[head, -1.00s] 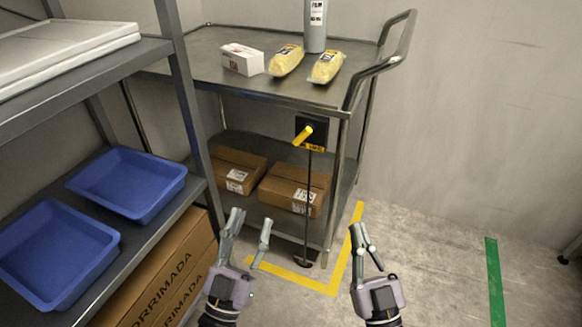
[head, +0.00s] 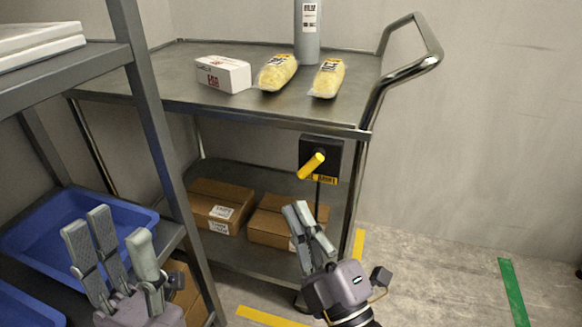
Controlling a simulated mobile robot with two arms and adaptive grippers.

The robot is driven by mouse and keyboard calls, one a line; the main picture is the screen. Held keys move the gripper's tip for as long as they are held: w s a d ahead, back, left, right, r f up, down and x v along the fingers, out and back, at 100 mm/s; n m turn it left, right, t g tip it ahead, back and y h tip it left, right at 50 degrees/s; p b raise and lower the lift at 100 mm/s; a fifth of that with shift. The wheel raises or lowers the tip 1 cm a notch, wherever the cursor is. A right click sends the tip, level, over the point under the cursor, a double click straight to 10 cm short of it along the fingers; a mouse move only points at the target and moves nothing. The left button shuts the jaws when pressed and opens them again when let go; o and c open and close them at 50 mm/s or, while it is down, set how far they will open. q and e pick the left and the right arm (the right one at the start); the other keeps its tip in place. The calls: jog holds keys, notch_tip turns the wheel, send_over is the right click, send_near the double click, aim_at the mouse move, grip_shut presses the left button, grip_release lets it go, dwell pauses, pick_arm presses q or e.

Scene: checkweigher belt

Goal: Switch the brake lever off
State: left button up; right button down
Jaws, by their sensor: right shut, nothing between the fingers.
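The brake lever (head: 311,166) is a yellow handle on a black plate (head: 334,152) fixed to the front of the metal cart, below its top shelf. The lever slants down to the left, above a small yellow label (head: 322,180). My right gripper (head: 308,208) is shut and empty, its fingers pointing up just below the lever and apart from it. My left gripper (head: 118,235) is open and empty at the lower left, in front of the shelf with the blue trays.
The cart's top (head: 180,80) carries a white box (head: 223,74), two yellow packs (head: 327,78) and a grey cylinder (head: 307,40). Cardboard boxes (head: 219,203) lie on its lower shelf. A shelf rack post (head: 160,150) stands at left. Floor right of the cart is clear.

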aim_at(297, 175)
jog(key=w, duration=0.2)
jog(key=w+r, duration=0.1)
jog(key=w, duration=0.2)
jog(key=w+r, duration=0.1)
jog(key=w, duration=0.1)
jog(key=shift+w+a+b, duration=0.3)
jog(key=shift+w+a, duration=0.05)
jog(key=shift+w, duration=0.05)
dwell(0.6)
